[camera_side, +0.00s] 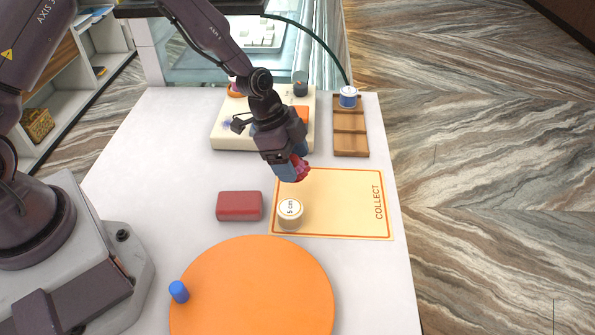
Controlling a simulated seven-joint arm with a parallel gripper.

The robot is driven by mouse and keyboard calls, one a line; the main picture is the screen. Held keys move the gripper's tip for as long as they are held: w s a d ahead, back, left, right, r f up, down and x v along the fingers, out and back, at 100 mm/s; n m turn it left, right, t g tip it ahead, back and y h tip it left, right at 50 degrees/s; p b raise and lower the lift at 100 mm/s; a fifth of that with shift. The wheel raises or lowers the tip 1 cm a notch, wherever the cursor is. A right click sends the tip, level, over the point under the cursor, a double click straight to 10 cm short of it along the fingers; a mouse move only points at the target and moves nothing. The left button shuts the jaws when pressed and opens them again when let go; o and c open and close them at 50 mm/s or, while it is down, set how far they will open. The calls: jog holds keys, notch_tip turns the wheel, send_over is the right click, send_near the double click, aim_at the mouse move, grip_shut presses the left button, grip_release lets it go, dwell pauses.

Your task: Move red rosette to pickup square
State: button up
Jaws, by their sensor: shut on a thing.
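The red rosette (302,170) is a small crimson, ruffled piece. My gripper (291,172) is shut on it, and the fingers hide part of it. The pickup square is a pale yellow mat marked COLLECT (345,205) with an orange border, flat on the white counter. The gripper and rosette appear at the mat's upper left corner in the picture. I cannot tell how high the rosette is above the surface.
A white cylinder marked 5 cm (290,213) stands on the mat's left part. A red block (239,206) lies left of it. An orange disc (250,300) with a blue peg (179,291) is in front. A cream board (228,132) and wooden rack (351,143) are behind.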

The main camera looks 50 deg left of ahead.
jog(key=shift+w+d+f, duration=0.1)
jog(key=shift+w+f, duration=0.35)
jog(key=shift+f, duration=0.15)
jog(key=shift+w+f, duration=0.1)
jog(key=shift+f, duration=1.5)
jog(key=o, duration=0.9)
jog(key=shift+f, duration=0.1)
jog(key=v, duration=1.2)
